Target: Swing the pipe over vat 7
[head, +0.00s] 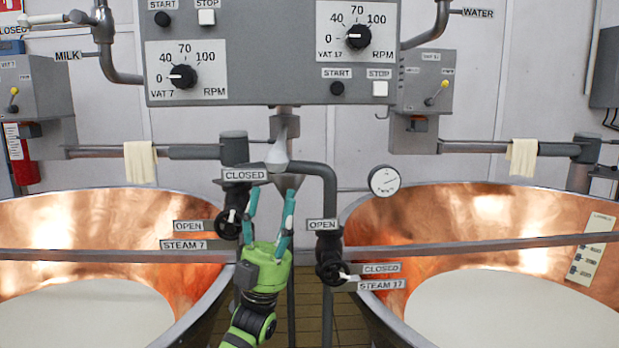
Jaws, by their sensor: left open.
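Vat 7 (187,222) is the copper vat at the left, with pale liquid in it. Its name shows on the left control box and left dial. Several grey pipes are in view, and I cannot tell which one the task means. The milk pipe (108,62) comes down at the upper left, behind vat 7. A bent grey pipe (318,170) runs between the vats, near a hanging cone-shaped spout (279,150). My left gripper (272,191) is open and empty, fingers up, below the spout and between the two steam valves. My right gripper is not in view.
The steam 7 valve (230,222) and steam 17 valve (332,272) flank my left gripper. A second copper vat (480,205) stands at the right. A grey control panel (270,40) hangs above. White cloths (140,163) hang on the rails.

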